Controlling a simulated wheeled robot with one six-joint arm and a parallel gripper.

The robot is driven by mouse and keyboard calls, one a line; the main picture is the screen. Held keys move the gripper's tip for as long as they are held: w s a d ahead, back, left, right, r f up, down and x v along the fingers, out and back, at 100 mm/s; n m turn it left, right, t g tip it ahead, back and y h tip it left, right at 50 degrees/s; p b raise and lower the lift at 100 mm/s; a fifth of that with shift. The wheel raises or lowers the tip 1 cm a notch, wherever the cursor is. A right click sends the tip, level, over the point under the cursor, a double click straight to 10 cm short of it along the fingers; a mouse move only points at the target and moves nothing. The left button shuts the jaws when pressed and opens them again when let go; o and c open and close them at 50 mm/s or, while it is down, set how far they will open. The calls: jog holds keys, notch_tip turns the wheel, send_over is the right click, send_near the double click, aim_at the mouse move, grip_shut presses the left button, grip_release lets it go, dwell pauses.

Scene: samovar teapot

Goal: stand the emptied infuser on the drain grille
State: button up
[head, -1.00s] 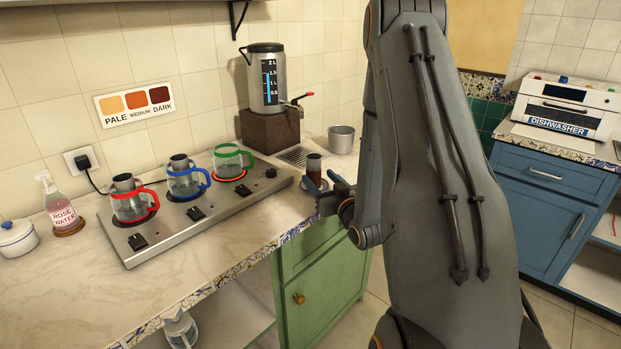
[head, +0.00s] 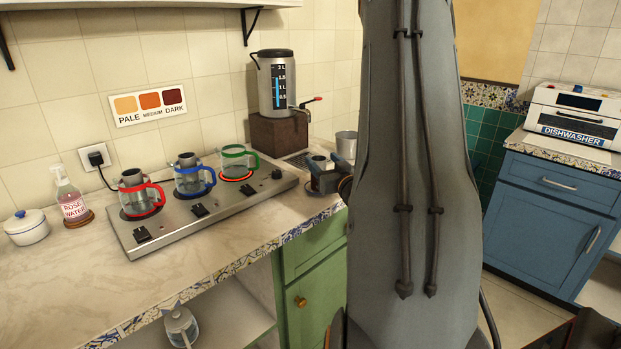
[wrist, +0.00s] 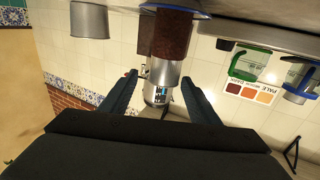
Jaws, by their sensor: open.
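A dark brown cylinder, apparently the infuser (head: 317,161), stands upright at the right end of the counter, partly hidden by my gripper (head: 326,178). In the wrist view, which is upside down, the infuser (wrist: 176,34) stands on a blue-rimmed dish (wrist: 178,8). My gripper (wrist: 158,78) is open and empty, its fingers pointing toward the infuser and the samovar beyond. The drain grille (head: 297,157) lies on the counter below the samovar tap, just behind the infuser, partly hidden.
The samovar (head: 276,82) stands on a brown block (head: 278,136). A metal pot (head: 346,144) stands right of the grille. A hotplate strip (head: 150,235) holds red, blue and green glass pots to the left. The counter's front left (head: 75,275) is clear.

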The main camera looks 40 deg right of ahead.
aim_at(316, 157)
jog(key=shift+a+f+p+x, duration=0.15)
jog(key=shift+p+x, duration=0.25)
jog(key=shift+x, duration=1.2)
jog(key=shift+a+f+p+x, duration=0.1)
jog(key=shift+p+x, duration=0.3)
jog(key=shift+x, duration=1.2)
grip_shut()
jog(key=shift+r, duration=0.15)
